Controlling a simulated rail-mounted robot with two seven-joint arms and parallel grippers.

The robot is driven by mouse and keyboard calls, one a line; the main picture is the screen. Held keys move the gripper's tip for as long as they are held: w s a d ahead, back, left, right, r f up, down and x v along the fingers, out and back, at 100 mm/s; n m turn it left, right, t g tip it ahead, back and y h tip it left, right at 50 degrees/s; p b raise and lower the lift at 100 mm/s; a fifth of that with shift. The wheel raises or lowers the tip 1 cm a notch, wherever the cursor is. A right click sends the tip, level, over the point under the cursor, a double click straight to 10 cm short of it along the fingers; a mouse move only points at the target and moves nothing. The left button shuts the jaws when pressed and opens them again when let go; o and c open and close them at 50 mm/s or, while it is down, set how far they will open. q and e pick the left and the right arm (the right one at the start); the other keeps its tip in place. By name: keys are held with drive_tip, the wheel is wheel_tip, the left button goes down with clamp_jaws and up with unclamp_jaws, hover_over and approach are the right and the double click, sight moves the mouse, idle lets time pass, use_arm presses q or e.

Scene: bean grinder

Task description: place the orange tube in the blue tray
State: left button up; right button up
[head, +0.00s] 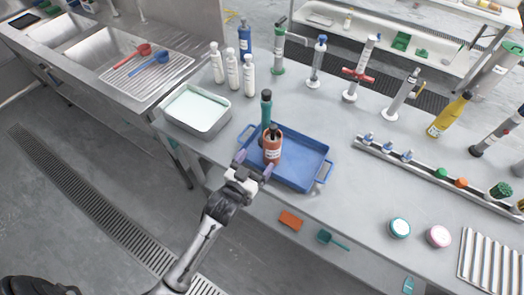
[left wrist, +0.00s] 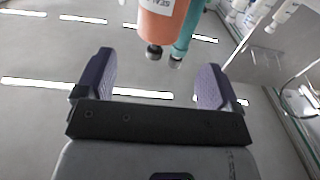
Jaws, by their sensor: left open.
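The orange tube (head: 272,150), with a dark cap and a white label, stands roughly upright at the left part of the blue tray (head: 305,172). A teal tube (head: 266,108) stands just behind it. My left gripper (head: 253,163) is open at the tray's front left edge. In the left wrist view the orange tube (left wrist: 162,22) is just beyond the spread fingers, roughly centred between them, with nothing held. The teal tube (left wrist: 188,32) shows beside it there. The tray's floor under the orange tube is partly hidden. My right gripper is not in view.
A metal rail rack (head: 430,167) with small caps lies to the right. The bench right of the tray is fairly clear. An orange block (head: 291,220) lies below the tray.

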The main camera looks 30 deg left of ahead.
use_arm(q)
drive_tip(key=shift+s, duration=0.75)
drive_tip(key=s+f+g, duration=0.3)
drive_tip(key=s+g, duration=0.1)
drive_tip(key=s, duration=0.5)
drive_tip(key=s+d+f+m+g, duration=0.1)
drive_tip(key=s+f+g, duration=0.2)
drive_tip(key=s+g, duration=0.2)
drive_tip(key=s+f+m+g, duration=0.1)
drive_tip(key=s+f+g, duration=0.2)
drive_tip(key=s, duration=0.9)
drive_tip(key=shift+s+d+f+g, duration=0.25)
drive_tip(key=shift+s+f+g, duration=0.1)
drive_tip(key=shift+g, duration=0.85)
